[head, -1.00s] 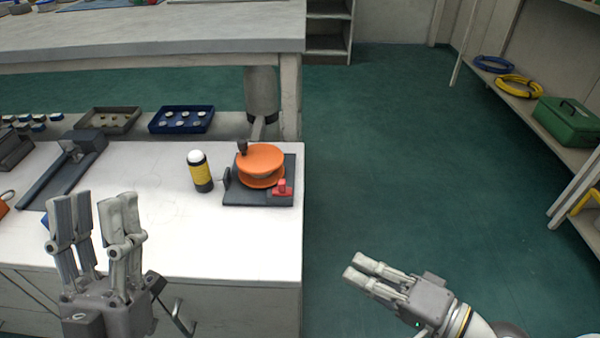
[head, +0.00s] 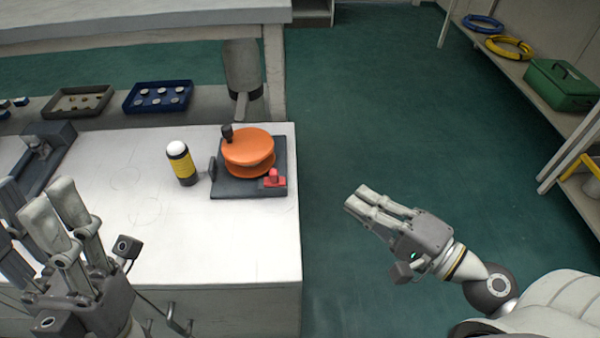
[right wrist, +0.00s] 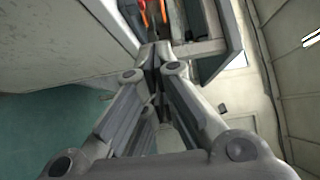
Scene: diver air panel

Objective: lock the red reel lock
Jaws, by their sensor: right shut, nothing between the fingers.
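The red reel lock (head: 272,179) sits at the front right corner of a dark base plate (head: 236,187), beside the orange reel (head: 249,147) with its dark knob. The base plate is on the white bench near its right edge. My right gripper (head: 359,200) is shut and empty, over the green floor to the right of the bench, apart from the lock. In the right wrist view its fingers (right wrist: 155,62) meet at the tips. My left gripper (head: 48,207) is over the front left of the bench, with its fingers spread and nothing seen between them.
A yellow and black cylinder with a white top (head: 181,163) stands left of the reel. A grey tray (head: 80,117) and a blue tray (head: 128,107) lie behind. A shelf on the right holds a green case (head: 562,85) and coiled hoses. The floor between is clear.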

